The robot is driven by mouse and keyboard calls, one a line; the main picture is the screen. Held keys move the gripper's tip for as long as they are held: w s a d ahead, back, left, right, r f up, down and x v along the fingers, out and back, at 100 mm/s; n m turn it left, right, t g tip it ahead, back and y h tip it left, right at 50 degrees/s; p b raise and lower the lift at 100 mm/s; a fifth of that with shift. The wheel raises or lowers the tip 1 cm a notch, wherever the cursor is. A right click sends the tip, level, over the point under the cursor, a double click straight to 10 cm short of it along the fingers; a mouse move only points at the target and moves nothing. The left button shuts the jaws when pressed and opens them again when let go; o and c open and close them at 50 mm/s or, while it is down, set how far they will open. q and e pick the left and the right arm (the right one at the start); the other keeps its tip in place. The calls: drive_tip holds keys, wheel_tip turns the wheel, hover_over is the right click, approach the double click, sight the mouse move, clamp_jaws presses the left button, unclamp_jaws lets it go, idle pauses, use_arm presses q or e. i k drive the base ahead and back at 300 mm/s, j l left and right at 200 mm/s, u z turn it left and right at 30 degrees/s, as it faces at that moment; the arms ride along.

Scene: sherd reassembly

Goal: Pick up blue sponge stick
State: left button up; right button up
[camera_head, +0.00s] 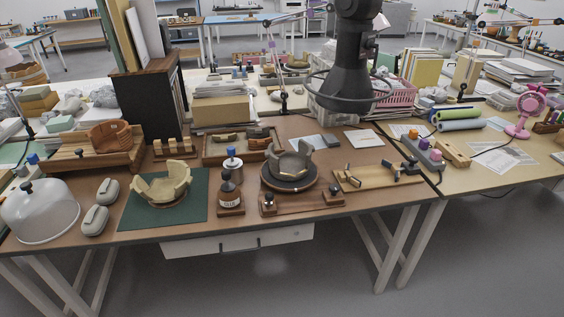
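No object can be clearly made out as a blue sponge stick. A small blue-topped item (33,158) stands at the far left, behind the glass dome; its kind is too small to tell. A jar with a blue top (231,152) stands mid-table behind the glue bottle. A grey block (430,157) at the right holds several small upright pieces with coloured tops. A dark arm end, which I take for my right gripper (346,100), hangs from the top, right of centre; its fingers are not distinct. My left gripper is not in view.
On the brown table are a glass dome (40,215), a partly assembled pot on a green mat (133,213), a glue bottle (228,188) and a grey pot on a turntable (288,166). A dark cabinet (147,103) and pink basket (396,94) stand behind.

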sight(231, 150)
drive_tip(key=i+j, duration=0.15)
drive_tip(key=j, duration=0.2)
drive_tip(key=i+j, duration=0.1)
drive_tip(key=j, duration=0.2)
drive_tip(key=i+j+z, duration=0.15)
drive_tip(key=j+z, duration=0.5)
drive_tip(key=j, duration=0.15)
drive_tip(key=i+j+z, duration=0.1)
drive_tip(key=j+z, duration=0.35)
drive_tip(key=z, duration=0.15)
